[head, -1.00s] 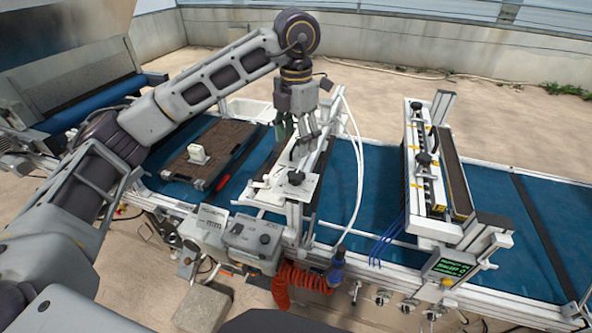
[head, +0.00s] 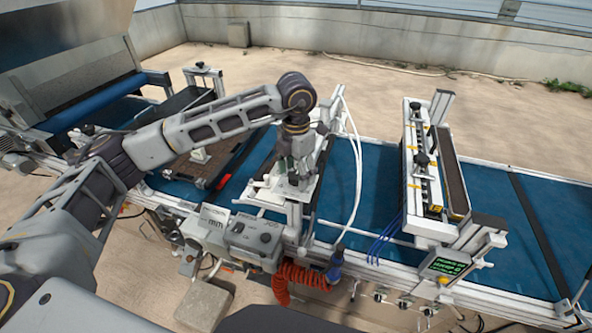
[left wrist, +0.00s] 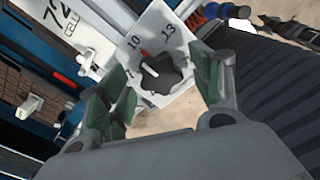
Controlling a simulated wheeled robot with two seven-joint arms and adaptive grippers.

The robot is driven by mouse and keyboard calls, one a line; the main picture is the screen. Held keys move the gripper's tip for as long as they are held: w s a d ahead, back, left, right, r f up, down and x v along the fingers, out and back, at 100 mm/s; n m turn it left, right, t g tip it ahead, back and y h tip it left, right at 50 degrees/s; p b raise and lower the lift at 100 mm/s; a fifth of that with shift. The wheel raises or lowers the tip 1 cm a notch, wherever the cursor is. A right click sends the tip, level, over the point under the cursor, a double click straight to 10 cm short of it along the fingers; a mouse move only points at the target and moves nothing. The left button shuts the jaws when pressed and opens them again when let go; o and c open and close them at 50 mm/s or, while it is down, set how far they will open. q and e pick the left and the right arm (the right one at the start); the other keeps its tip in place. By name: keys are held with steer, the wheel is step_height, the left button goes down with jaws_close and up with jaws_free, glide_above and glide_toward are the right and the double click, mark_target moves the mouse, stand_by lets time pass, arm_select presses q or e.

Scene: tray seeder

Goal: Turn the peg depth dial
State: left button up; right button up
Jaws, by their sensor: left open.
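The peg depth dial (left wrist: 160,72) is a dark lobed knob with a white pointer line on a white plate (left wrist: 168,28) in the left wrist view. The plate carries the numbers 10 and 13 and a red mark near the 10. My left gripper (left wrist: 158,95) is open, with its green-padded fingers on either side of the knob. I cannot tell whether they touch it. In the head view my left gripper (head: 293,178) is over the dial's plate and hides most of the knob. My right gripper is not in view.
A blue conveyor belt (head: 380,185) runs across. A brown tray (head: 215,165) lies to the left of the dial. A white and black crossbar unit (head: 425,165) stands to the right. White hoses (head: 357,170) rise close beside my left gripper. A grey control box (head: 255,238) is in front.

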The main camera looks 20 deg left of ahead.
arm_select(q)
steer(key=c, duration=1.1)
steer(key=shift+o, duration=0.2)
